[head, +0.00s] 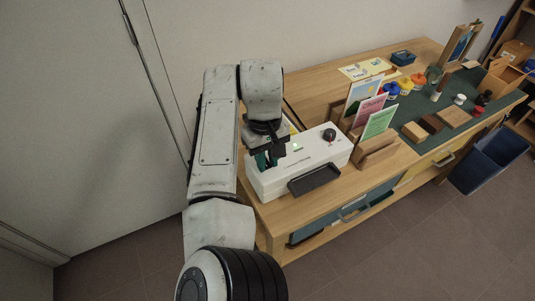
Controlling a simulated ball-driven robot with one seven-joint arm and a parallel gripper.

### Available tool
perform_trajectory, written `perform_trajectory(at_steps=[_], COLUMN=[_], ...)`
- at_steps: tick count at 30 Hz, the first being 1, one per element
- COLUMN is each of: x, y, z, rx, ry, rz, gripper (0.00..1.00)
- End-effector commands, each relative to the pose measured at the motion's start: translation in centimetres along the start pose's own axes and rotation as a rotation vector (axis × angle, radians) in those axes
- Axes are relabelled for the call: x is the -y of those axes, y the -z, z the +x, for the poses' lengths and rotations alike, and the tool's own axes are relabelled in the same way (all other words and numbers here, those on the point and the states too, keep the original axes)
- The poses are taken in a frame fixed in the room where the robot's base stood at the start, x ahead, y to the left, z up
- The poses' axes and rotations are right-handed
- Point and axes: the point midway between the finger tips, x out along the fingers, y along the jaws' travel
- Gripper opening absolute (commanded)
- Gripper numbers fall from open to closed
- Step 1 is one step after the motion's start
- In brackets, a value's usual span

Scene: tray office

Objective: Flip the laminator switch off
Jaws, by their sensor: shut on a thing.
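The white laminator (322,155) stands at the near left end of the wooden table, with a dark tray on its front. On its top I see a black knob (329,135) with a red mark towards the right, and a small green light (297,149). My gripper (267,160) points down at the left part of the laminator's top, left of the light and knob. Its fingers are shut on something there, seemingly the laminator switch. The fingers and my arm hide that spot, so the switch and its position cannot be made out.
Right of the laminator, a wooden holder (376,154) carries upright coloured cards. Beyond are paint pots (391,90), wooden blocks (453,117) and small items on a green mat (424,106). A blue bin (490,160) stands on the floor at right. The near floor is clear.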

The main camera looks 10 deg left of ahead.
Motion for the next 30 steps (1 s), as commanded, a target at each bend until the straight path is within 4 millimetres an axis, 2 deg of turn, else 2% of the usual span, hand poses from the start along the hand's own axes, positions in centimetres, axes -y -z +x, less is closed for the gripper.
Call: perform_trajectory(at_steps=[1, 12, 24, 25, 30], x=[-0.07, 0.05, 0.01, 0.01, 0.0], y=[0.23, 0.71, 0.62, 0.62, 0.56], z=[-0.8, -0.39, -0.37, -0.38, -0.32], rx=[0.018, 0.157, 0.175, 0.175, 0.178], ry=[-0.003, -0.002, -0.003, -0.003, -0.003], rz=[-0.004, -0.003, 0.002, 0.002, 0.002], gripper=[0.0, 0.0, 0.0, 0.24, 0.41])
